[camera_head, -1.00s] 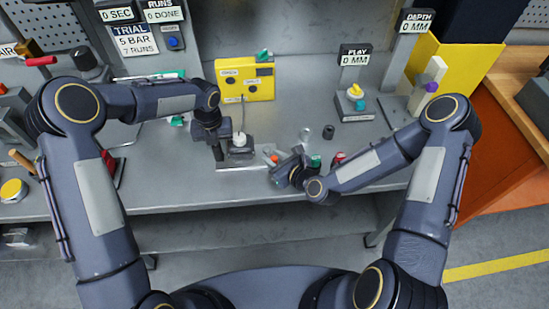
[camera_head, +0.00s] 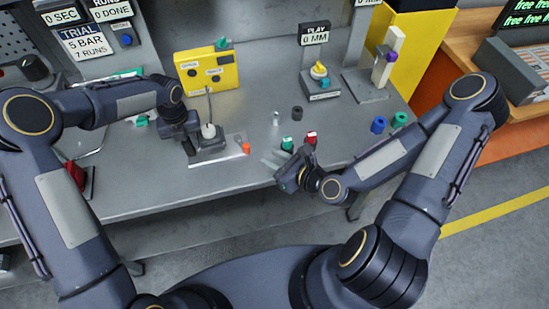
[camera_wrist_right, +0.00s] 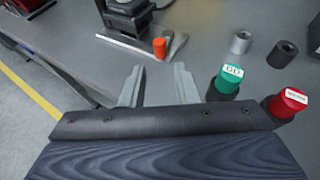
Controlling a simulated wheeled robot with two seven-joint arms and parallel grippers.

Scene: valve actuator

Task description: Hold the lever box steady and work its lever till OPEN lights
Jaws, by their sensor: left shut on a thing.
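The lever box (camera_head: 212,143) is a small dark block with a white round top on a pale plate near the bench's front edge. An orange tip (camera_head: 246,149) is at its right; it also shows in the right wrist view (camera_wrist_right: 159,47). My left gripper (camera_head: 189,148) is at the box's left side and shut on it; the contact is partly hidden. My right gripper (camera_head: 277,167) is right of the orange tip, apart from it. In the right wrist view its two fingers (camera_wrist_right: 158,85) are spread and empty. The yellow box (camera_head: 207,72) behind has two small labelled spots; neither looks clearly lit.

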